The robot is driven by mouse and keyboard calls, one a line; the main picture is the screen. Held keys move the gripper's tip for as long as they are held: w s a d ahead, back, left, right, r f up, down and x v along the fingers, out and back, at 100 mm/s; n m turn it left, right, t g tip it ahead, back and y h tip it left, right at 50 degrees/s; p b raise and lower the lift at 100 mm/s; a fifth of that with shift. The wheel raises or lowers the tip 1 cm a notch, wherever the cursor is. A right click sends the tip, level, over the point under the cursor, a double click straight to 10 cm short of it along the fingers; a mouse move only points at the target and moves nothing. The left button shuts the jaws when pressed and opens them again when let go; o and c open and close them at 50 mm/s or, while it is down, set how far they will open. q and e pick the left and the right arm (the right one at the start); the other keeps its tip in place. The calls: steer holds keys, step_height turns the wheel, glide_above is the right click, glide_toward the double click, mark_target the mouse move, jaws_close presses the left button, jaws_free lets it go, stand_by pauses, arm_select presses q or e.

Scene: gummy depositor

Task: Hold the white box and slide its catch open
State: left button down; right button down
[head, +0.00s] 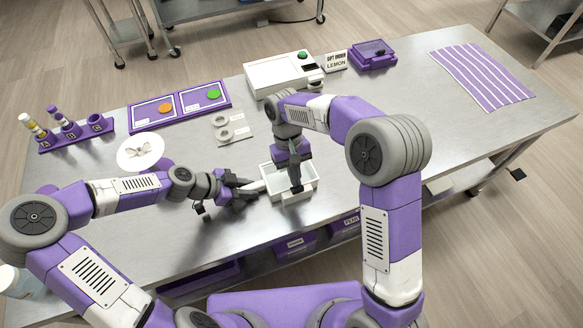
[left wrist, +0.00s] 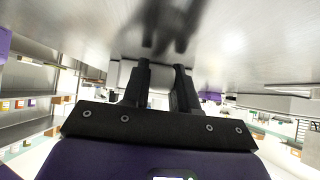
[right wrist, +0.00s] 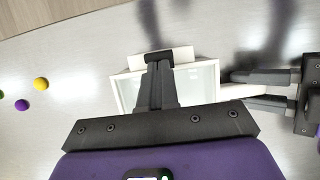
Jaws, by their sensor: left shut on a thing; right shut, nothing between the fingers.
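The white box (head: 308,184) is an open-topped tray with a pale greenish inside, near the table's front edge. It also shows in the right wrist view (right wrist: 126,90). My left gripper (head: 257,187) is shut on the box's side wall, with its fingers reaching in from the right in the right wrist view. My right gripper (head: 296,187) is shut and empty, pointing down over the box's front side. In the right wrist view its fingertips (right wrist: 158,58) are by a white piece on that side, which looks like the catch (right wrist: 183,54). Whether they touch it is unclear.
A white machine (head: 280,73) with a green button stands behind the box. Purple panels (head: 180,104), a white plate (head: 137,152) and a tube rack (head: 78,136) are at left. The table's right is mostly clear.

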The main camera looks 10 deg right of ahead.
steer(key=v, duration=1)
arm_select(q)
steer(key=c, duration=0.8)
jaws_free()
steer(key=v, duration=1.2)
steer(key=shift+r, duration=0.15)
arm_select(e)
steer(key=shift+r, duration=0.1)
